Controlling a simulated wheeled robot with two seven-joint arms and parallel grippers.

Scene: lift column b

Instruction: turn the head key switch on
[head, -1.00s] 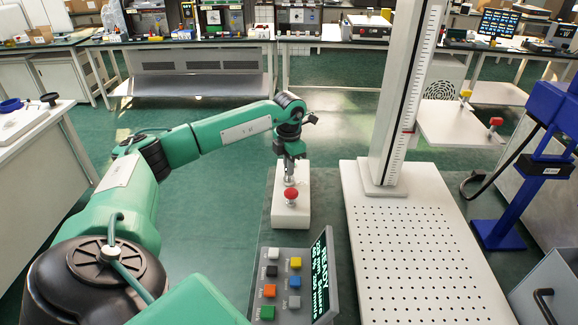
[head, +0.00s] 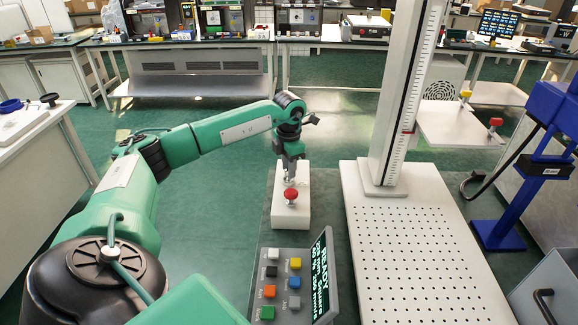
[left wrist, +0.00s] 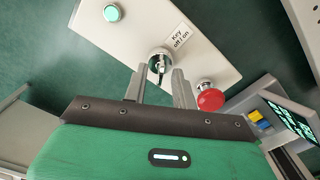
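The key switch (left wrist: 160,62) is a round silver lock on a white box, beside a label reading "Key off / on". A dark key shows in it, but its exact angle is hard to read. My left gripper (left wrist: 158,78) has its two grey fingers apart, one on each side of the key, with a visible gap between them. In the head view, my left gripper (head: 290,177) points down over the white switch box (head: 290,215) and largely hides the switch. My right gripper is not in view.
A red mushroom button (head: 291,194) sits close to the gripper on the same box; a green button (left wrist: 112,12) is at its other end. A button panel (head: 283,285) with a lit READY display (head: 320,275) stands nearer. A perforated white plate (head: 420,260) and column lie right.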

